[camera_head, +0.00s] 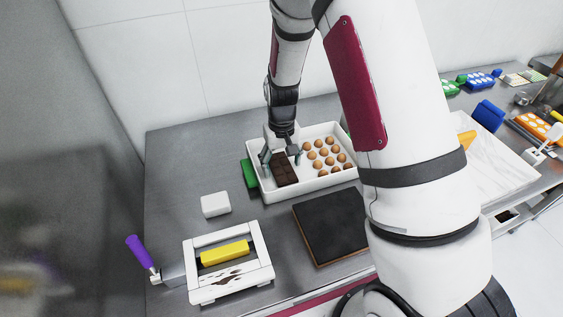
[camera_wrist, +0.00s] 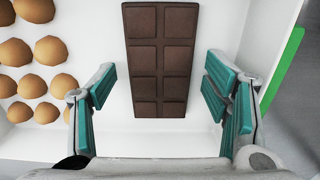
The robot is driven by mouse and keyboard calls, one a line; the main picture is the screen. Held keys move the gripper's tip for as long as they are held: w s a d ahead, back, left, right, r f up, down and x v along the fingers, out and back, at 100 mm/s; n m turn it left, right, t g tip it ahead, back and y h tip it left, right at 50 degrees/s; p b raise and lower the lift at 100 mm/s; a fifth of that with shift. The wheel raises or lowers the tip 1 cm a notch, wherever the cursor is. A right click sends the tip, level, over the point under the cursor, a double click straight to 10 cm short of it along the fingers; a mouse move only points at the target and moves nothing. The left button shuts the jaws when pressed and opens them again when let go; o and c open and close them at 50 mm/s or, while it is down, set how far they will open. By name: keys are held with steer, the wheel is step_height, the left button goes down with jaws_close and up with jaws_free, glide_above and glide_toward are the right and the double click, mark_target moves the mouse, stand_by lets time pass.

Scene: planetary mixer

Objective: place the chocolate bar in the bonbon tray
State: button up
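The dark brown chocolate bar (camera_head: 284,170) lies in the left part of the white bonbon tray (camera_head: 266,194), beside the bonbons. In the wrist view the chocolate bar (camera_wrist: 160,55) lies lengthwise on the white tray floor (camera_wrist: 213,30). My gripper (camera_head: 281,157) is over the tray at the bar. In the wrist view the teal finger pads of my gripper (camera_wrist: 157,95) stand wide apart on both sides of the bar's near end, with gaps between pads and bar. My gripper is open and holds nothing.
Several round brown bonbons (camera_head: 325,155) fill the tray's right part. A green object (camera_head: 249,174) sits against the tray's left side. A dark board (camera_head: 331,226), a white block (camera_head: 215,204) and a white frame with a yellow piece (camera_head: 225,253) stand nearer. The counter's left part is clear.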

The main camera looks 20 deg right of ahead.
mark_target(282, 167)
steer(key=shift+r, duration=0.15)
step_height(282, 167, up, 12)
steer(key=s+r+t, duration=0.3)
steer(key=s+r, duration=0.9)
steer(key=r, duration=0.3)
steer(key=s+r+t, duration=0.2)
steer(key=s+r, duration=0.1)
steer(key=s, duration=1)
steer(key=shift+s+d+r+b, duration=0.15)
steer(key=shift+d+b, duration=0.15)
